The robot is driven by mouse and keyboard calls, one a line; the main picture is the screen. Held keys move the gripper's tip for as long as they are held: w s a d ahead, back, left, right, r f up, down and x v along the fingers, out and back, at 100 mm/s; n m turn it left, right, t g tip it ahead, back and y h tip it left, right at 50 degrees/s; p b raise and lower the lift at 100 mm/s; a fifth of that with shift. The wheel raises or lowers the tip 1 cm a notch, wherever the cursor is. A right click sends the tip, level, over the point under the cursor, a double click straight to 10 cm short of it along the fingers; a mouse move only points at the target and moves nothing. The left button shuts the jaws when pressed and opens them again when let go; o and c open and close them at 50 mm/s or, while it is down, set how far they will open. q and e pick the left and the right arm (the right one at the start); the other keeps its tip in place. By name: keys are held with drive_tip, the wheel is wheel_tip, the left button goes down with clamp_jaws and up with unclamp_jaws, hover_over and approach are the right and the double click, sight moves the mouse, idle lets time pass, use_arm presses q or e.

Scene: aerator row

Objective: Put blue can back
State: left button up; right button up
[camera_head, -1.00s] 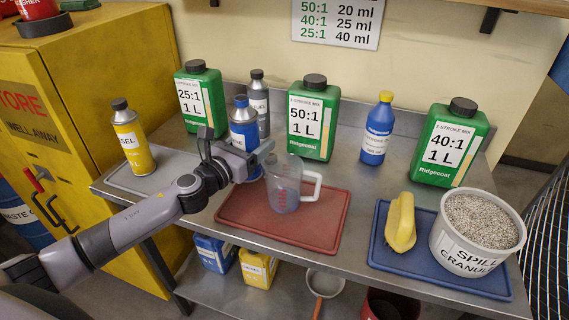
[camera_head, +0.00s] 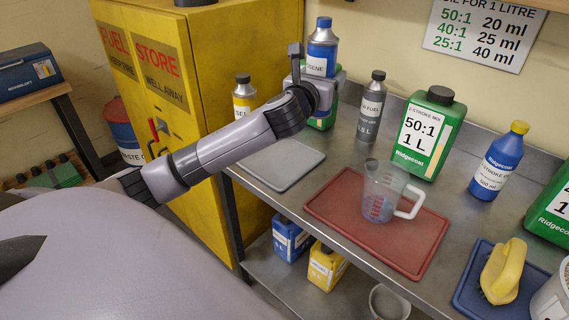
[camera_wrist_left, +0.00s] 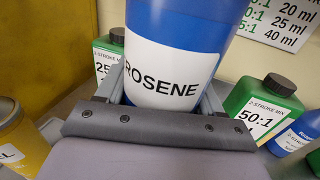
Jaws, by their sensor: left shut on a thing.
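The blue can (camera_head: 321,50), labelled kerosene, is held upright in my left gripper (camera_head: 318,82), up in the air over the back left of the bench. In the left wrist view the blue can (camera_wrist_left: 175,50) stands between the two fingers, its label partly showing. The green 25:1 jug (camera_head: 322,121) is behind and below the gripper, mostly hidden. The yellow can (camera_head: 244,97) stands left of it, partly hidden by my arm. My right gripper is not in view.
A bare grey mat (camera_head: 281,165) lies at the bench's left end. A red tray (camera_head: 345,205) holds a measuring jug (camera_head: 380,190). A grey fuel can (camera_head: 371,105), green 50:1 jug (camera_head: 424,135) and blue bottle (camera_head: 497,165) stand along the back. The yellow cabinet (camera_head: 205,130) adjoins on the left.

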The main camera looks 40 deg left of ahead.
use_arm(q)
drive_tip(key=s+a+r+n+g+y, duration=0.2)
drive_tip(key=s+a+r+n+y, duration=0.15)
drive_tip(key=a+r+y, duration=0.2)
drive_tip(key=shift+s+a+f+b, duration=0.2)
drive_tip(key=shift+f+b, duration=0.5)
drive_tip(key=shift+f, duration=2.7)
drive_tip(key=shift+s+a+f+b, duration=0.1)
drive_tip(key=shift+a+f+b, duration=0.45)
drive_tip(key=shift+f, duration=2.9)
drive_tip(key=shift+s+a+f+b, duration=0.15)
drive_tip(key=shift+f+b, duration=0.75)
drive_tip(key=shift+f, duration=2.5)
drive_tip(key=shift+d, duration=0.1)
drive_tip(key=shift+f, duration=0.2)
drive_tip(key=o, duration=1.1)
drive_tip(key=shift+o, duration=0.2)
drive_tip(key=shift+r, duration=0.1)
